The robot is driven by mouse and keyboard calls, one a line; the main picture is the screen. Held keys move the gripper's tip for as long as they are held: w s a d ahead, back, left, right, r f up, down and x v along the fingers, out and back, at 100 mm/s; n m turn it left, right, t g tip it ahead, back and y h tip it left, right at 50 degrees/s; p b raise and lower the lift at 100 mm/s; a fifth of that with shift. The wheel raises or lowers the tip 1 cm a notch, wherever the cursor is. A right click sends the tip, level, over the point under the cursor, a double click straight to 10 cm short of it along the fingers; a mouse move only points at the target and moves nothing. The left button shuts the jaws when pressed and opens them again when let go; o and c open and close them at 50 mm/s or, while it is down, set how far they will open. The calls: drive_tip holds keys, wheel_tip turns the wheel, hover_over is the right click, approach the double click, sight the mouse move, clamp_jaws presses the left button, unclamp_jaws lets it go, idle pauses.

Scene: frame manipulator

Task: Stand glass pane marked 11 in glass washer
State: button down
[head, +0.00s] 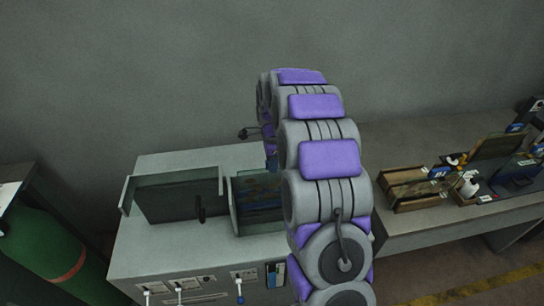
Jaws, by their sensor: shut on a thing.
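The glass washer (215,268) is a grey cabinet with a low open bay on top. Upright walls and a dark panel with a black handle (175,200) frame this bay. In the right part of the bay a bluish-brown glass pane (258,190) shows, upright or nearly so. No number is legible on it. My gripper (271,163) shows only as a sliver just above this pane, left of my arm. It is shut on the pane. Its fingertips and the pane's right part are hidden behind my arm, so I cannot tell whether the pane touches the washer floor.
A bench (425,222) on the right holds a wooden rack (408,192) and a dark tray with bottles and a brownish pane (497,147). A green cylinder (45,243) stands at the left. Levers line the washer's front. The washer's back top is clear.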

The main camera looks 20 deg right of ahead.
hover_over(270, 184)
drive_tip(key=a, duration=0.1)
wheel_tip(270, 184, down, 4)
drive_tip(key=shift+f+b, duration=0.25)
drive_tip(key=shift+b, duration=0.15)
drive_tip(key=f, duration=0.1)
drive_tip(key=d+f, duration=0.1)
drive_tip(key=f, duration=0.2)
drive_tip(key=shift+d+f+b, duration=0.15)
drive_tip(key=shift+d+b, duration=0.15)
drive_tip(key=shift+b, duration=0.05)
drive_tip(key=shift+a+f, duration=0.6)
drive_tip(key=shift+f, duration=0.2)
drive_tip(key=shift+d+f, duration=0.1)
drive_tip(key=shift+d, duration=0.4)
drive_tip(key=shift+a, duration=0.1)
drive_tip(key=shift+a+f, duration=0.25)
drive_tip(key=shift+a, duration=0.05)
drive_tip(key=shift+s, duration=0.1)
drive_tip(key=c, duration=0.9)
unclamp_jaws()
drive_tip(key=shift+d, duration=0.2)
